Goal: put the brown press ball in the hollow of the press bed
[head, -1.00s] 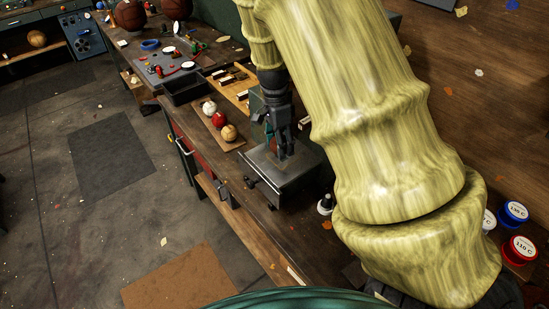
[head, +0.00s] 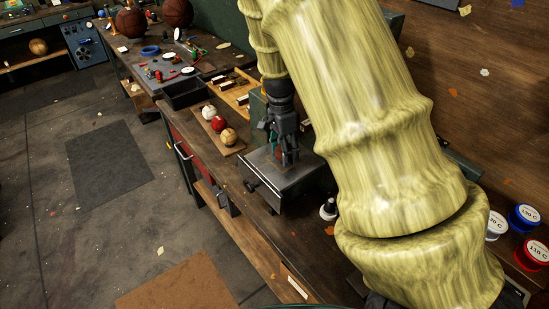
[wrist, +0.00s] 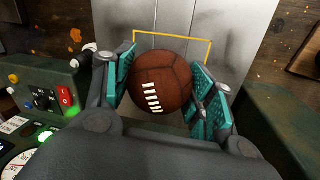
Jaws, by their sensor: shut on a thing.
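The brown press ball (wrist: 160,82), dark with white laces, sits between the teal finger pads of my gripper (wrist: 167,88) in the wrist view. The pads are shut on it from both sides. Behind it is the grey metal press bed (wrist: 235,20), with a yellow line around part of the ball's outline. In the head view my gripper (head: 284,158) points down over the press bed (head: 300,185). The hollow is hidden, and I cannot tell whether the ball touches the bed.
White, red and tan balls (head: 228,137) lie on a wooden board left of the press. A control box with a red switch (wrist: 65,95) stands left of the bed in the wrist view.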

